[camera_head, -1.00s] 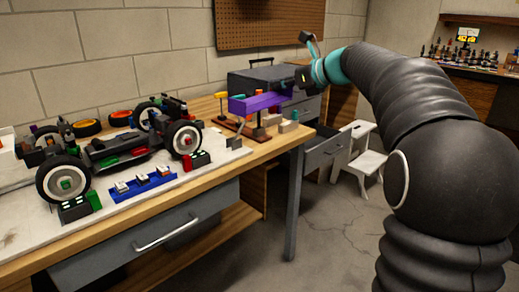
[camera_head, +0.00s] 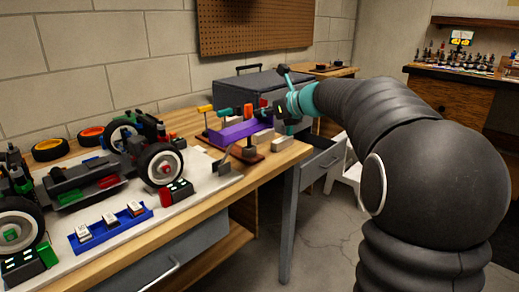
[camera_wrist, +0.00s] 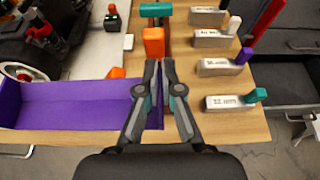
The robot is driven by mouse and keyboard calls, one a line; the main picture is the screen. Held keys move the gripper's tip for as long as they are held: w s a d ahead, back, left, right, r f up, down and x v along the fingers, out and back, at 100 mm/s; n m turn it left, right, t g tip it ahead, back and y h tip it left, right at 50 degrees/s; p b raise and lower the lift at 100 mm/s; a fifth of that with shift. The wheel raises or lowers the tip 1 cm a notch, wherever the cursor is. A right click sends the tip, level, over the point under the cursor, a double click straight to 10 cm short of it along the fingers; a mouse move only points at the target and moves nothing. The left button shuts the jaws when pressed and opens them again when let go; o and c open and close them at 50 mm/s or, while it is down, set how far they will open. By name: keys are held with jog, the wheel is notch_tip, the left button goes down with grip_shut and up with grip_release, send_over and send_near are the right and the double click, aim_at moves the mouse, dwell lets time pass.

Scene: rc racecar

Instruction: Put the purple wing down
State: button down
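The purple wing (camera_head: 236,132) is a long channel shape with raised end plates. In the head view it sits low at the right part of the workbench, in front of the screwdriver handles. In the wrist view the wing (camera_wrist: 75,104) stretches left from my gripper (camera_wrist: 160,66), with its right end plate between the fingers. The fingers are closed on that plate. In the head view my gripper (camera_head: 280,112) is at the wing's right end. The wing looks level and at or very near the bench top; I cannot tell whether it touches.
Screwdrivers with orange (camera_wrist: 153,42) and teal (camera_wrist: 156,10) handles stand just beyond the fingertips. Several labelled hex-key blocks (camera_wrist: 222,67) line the bench's right edge. The racecar (camera_head: 100,170) and a blue tray (camera_head: 110,226) are left. A grey toolbox (camera_head: 240,92) is behind.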

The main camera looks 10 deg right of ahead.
aim_at(253, 150)
notch_tip(253, 150, down, 10)
jog(key=shift+f+b, duration=0.15)
jog(key=shift+b, duration=0.5)
jog(key=shift+f, duration=0.1)
jog(key=shift+f+b, duration=0.3)
jog(key=shift+f, duration=0.25)
jog(key=c, duration=1.3)
grip_release()
